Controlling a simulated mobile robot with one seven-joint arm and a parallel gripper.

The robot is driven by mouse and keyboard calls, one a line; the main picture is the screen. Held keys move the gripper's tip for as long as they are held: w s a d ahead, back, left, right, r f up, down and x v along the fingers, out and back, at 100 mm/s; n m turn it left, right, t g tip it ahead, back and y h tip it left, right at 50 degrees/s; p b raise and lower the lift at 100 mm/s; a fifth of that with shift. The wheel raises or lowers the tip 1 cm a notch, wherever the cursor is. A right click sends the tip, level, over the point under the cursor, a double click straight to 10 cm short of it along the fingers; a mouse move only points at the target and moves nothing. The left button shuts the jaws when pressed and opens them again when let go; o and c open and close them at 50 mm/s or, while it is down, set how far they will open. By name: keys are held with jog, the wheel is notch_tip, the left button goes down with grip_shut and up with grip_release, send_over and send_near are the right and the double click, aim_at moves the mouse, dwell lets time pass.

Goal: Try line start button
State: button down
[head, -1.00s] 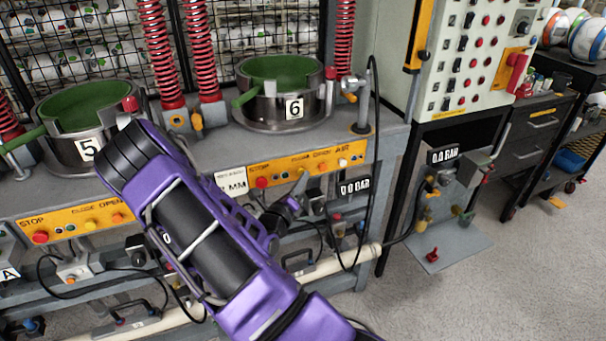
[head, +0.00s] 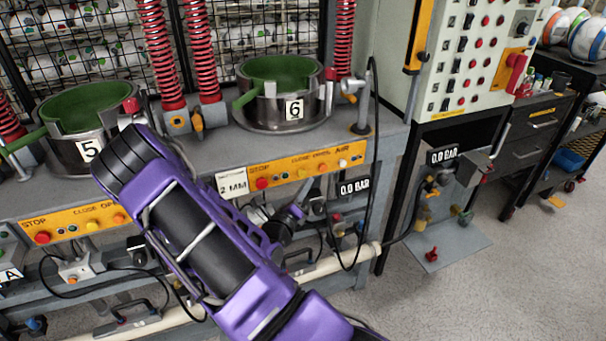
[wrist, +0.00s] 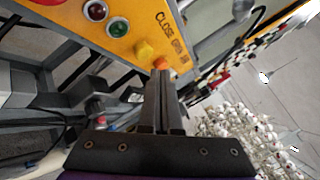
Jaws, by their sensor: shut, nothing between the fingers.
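An orange button panel (head: 285,178) runs along the bench edge below station 6, with a red button (head: 262,183) at its left and a white one (head: 342,163) at its right. I can read no start label. My gripper (wrist: 164,74) is shut and empty in the wrist view. Its tips are close to an orange button (wrist: 161,62) and a yellow button (wrist: 144,48) on an orange panel; contact cannot be told. A green button (wrist: 118,29) and a red one (wrist: 97,11) are farther up-left. My purple arm hides part of the bench in the head view.
Green-lined press bowls marked 5 (head: 88,151) and 6 (head: 293,109) stand on the bench. A black hose (head: 375,150) hangs at its right end. A control cabinet (head: 470,60) stands right of it. The floor at right is mostly clear.

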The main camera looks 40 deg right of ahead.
jog(key=shift+s+a+p, duration=0.25)
jog(key=shift+s, duration=0.8)
jog(key=shift+s+a+p, duration=0.2)
jog(key=shift+s+a, duration=0.05)
jog(key=shift+s, duration=0.75)
jog(key=shift+r, duration=0.1)
